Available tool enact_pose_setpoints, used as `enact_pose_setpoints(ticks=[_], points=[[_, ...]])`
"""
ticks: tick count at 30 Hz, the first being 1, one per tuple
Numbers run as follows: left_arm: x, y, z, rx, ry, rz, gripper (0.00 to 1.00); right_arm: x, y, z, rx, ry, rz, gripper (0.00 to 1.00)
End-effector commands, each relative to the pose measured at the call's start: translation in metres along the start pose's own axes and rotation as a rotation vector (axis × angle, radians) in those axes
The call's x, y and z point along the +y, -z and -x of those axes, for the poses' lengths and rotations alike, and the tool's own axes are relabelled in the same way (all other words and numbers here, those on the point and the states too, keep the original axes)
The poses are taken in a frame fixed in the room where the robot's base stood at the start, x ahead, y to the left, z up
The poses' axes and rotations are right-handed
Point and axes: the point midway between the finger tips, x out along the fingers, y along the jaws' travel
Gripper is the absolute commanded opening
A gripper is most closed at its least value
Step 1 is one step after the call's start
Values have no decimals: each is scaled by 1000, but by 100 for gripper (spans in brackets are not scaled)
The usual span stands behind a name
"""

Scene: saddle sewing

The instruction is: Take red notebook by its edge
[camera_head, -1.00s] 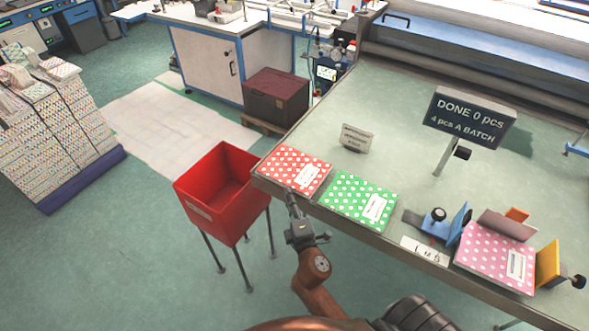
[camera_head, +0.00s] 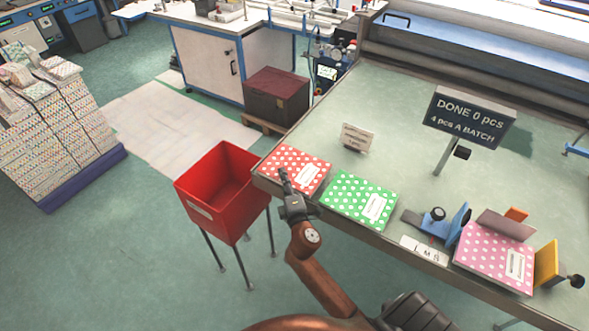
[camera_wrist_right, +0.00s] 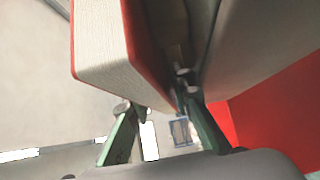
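The red notebook (camera_head: 290,157) with white dots and a white label lies flat at the table's near left corner. My right gripper (camera_head: 283,174) reaches over its front edge from below in the head view. In the right wrist view the notebook's pale page block and red cover (camera_wrist_right: 112,45) fill the upper left. The fingers of my right gripper (camera_wrist_right: 155,100) stand apart there, one on each side of the notebook's edge; firm contact is not clear. My left gripper is not in view.
A green dotted notebook (camera_head: 350,188) lies just right of the red one. A pink notebook (camera_head: 485,252) sits in a fixture further right. A red bin (camera_head: 218,205) stands left of the table (camera_head: 400,130). A small sign (camera_head: 357,137) and a black sign (camera_head: 468,117) stand behind.

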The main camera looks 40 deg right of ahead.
Motion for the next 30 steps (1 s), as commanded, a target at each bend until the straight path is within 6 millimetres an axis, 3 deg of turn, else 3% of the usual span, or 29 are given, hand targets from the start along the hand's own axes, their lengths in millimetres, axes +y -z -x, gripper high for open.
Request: enact_pose_setpoints(ticks=[8,30], points=[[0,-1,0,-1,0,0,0,0,0,0,0,0,0,0],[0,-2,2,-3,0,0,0,5,1,0,2,-3,0,0]])
